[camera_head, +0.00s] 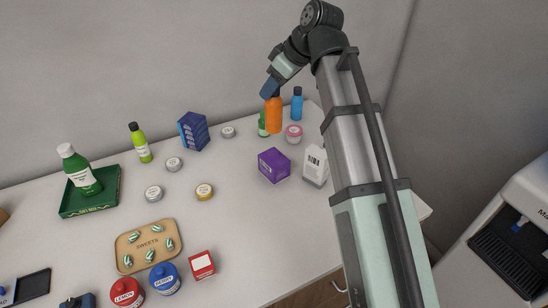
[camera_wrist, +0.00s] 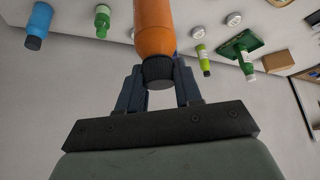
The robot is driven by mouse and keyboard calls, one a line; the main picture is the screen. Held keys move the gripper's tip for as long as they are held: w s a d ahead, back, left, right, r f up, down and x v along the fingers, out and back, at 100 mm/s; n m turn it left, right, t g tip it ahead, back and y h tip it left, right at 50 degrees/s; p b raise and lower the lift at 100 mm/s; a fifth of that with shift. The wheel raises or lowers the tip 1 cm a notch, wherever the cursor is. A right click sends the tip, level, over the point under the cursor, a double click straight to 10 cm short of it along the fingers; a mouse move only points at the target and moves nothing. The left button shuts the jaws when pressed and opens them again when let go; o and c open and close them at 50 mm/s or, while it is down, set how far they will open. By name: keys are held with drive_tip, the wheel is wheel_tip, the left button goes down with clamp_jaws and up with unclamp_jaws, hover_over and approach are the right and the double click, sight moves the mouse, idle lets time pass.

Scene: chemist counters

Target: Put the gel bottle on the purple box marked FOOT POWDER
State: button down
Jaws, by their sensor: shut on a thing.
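My gripper (camera_head: 271,90) is at the back right of the counter, shut on the dark cap of an orange bottle (camera_head: 273,116). The bottle hangs upright below the fingers; I cannot tell whether its base touches the counter. In the wrist view the orange bottle (camera_wrist: 153,25) sits between my two dark fingers (camera_wrist: 158,90). No label on it is readable, so its being the gel is not confirmed. The purple box (camera_head: 274,165) stands on the counter, nearer the front than the bottle and apart from it. Its top is bare and its marking is too small to read.
A white box (camera_head: 315,166) stands close right of the purple box. A pink-lidded jar (camera_head: 293,134), a blue bottle (camera_head: 297,104) and a green bottle (camera_head: 262,124) are near the orange bottle. A blue box (camera_head: 193,131) stands farther left.

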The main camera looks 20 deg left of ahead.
sight(273, 120)
drive_tip(key=shift+f+n, duration=0.3)
drive_tip(key=shift+f, duration=4.9)
drive_tip(key=c, duration=0.8)
unclamp_jaws()
drive_tip(key=shift+o, duration=0.2)
drive_tip(key=v, duration=1.2)
drive_tip(key=shift+d, duration=0.15)
drive_tip(key=shift+o, duration=0.3)
drive_tip(key=shift+w, duration=0.2)
